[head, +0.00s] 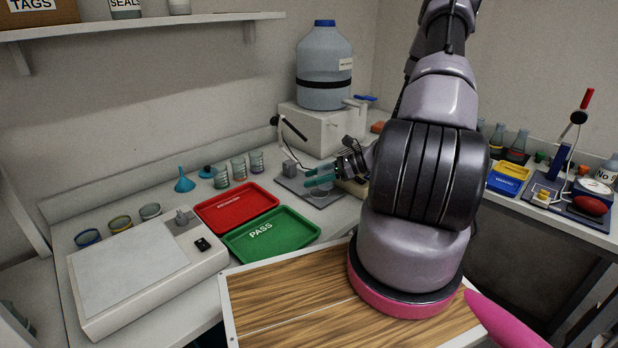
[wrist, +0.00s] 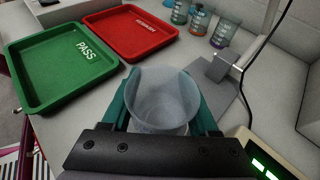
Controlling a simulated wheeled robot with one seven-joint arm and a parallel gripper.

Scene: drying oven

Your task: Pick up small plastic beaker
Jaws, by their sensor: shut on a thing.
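A small translucent plastic beaker (wrist: 162,95) sits between the teal fingers of my gripper (wrist: 163,112) in the wrist view. The fingers are shut on its sides, and its open rim faces up toward the camera. The dark gripper body hides its lower part. In the head view my gripper (head: 320,181) is over the grey base plate of a stand, right of the green tray. The beaker is hard to make out there. I cannot tell whether its bottom touches the surface below.
The green PASS tray (head: 271,252) and the red tray (head: 216,216) lie left of my gripper. Three beakers with coloured marks (head: 238,168) stand behind them. The stand (head: 289,168) with its thin rod is close by. A white box with a large bottle (head: 324,70) stands behind.

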